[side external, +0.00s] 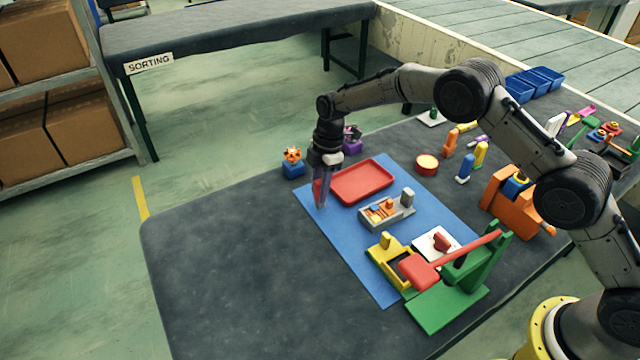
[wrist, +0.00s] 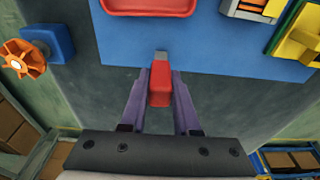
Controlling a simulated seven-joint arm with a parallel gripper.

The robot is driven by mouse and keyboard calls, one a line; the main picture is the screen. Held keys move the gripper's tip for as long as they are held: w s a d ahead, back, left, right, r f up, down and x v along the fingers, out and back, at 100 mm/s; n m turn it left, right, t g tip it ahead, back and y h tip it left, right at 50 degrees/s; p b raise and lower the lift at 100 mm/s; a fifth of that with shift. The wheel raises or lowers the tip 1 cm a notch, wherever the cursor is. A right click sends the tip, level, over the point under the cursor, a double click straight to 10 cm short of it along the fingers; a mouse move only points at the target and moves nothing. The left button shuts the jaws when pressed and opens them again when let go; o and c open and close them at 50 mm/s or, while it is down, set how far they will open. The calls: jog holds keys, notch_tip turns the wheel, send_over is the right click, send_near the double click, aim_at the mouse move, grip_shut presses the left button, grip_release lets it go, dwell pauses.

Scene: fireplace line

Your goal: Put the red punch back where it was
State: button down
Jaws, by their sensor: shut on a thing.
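My gripper (side external: 321,203) points down over the left edge of the blue mat (side external: 375,287), beside the red tray (side external: 362,183). Its purple fingers (wrist: 160,78) are shut on the red punch (wrist: 160,95), a red block with a grey tip pointing away from the wrist. In the side view only a bit of red (side external: 316,186) shows by the fingers. I cannot tell whether the punch touches the surface below. The red tray, partly seen in the wrist view (wrist: 150,8), looks empty.
A grey box with orange pieces (side external: 386,212), a yellow fixture (side external: 390,262) and a green press with a red lever (side external: 480,265) stand on or beside the mat. A blue block with an orange knob (side external: 293,164) is behind left. The table's front left is clear.

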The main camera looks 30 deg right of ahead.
jog(key=shift+f, duration=0.6)
dwell(0.5)
jog(key=c, duration=1)
grip_release()
jog(key=shift+o, duration=0.2)
jog(key=o, duration=0.6)
jog(key=shift+c, duration=0.2)
jog(key=c, duration=0.3)
jog(key=shift+r, duration=0.1)
jog(key=shift+d+r, duration=0.2)
jog(key=shift+r, duration=1)
jog(key=shift+d+r, duration=0.2)
jog(key=shift+r, duration=0.95)
jog(key=shift+r, duration=0.1)
